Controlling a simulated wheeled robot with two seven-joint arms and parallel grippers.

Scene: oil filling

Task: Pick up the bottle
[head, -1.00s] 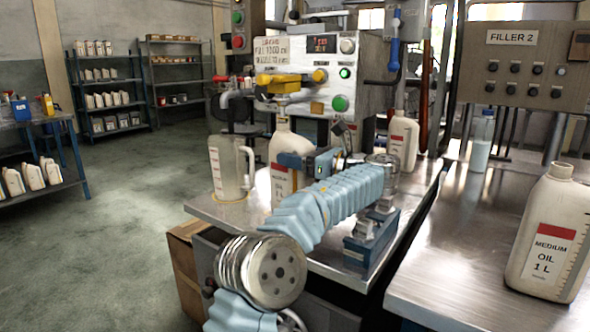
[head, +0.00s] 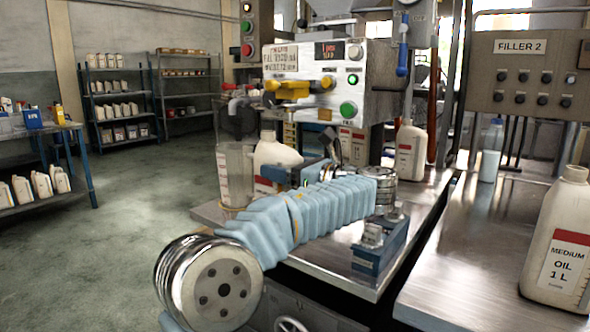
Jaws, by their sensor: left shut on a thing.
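A white oil bottle (head: 273,155) with a red-and-white label is beside the filling machine in the head view, left of centre. My left gripper (head: 290,178) is at the bottle's right side, shut on it. The gripper and my blue-sleeved arm hide the bottle's lower part, so I cannot tell whether its base touches the steel bench (head: 212,213). My right gripper is not in view.
A clear pitcher (head: 234,170) stands just left of the held bottle. The filling machine (head: 350,80) rises behind. Other white bottles stand at the back (head: 410,150) and far right (head: 560,240). Open floor lies left.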

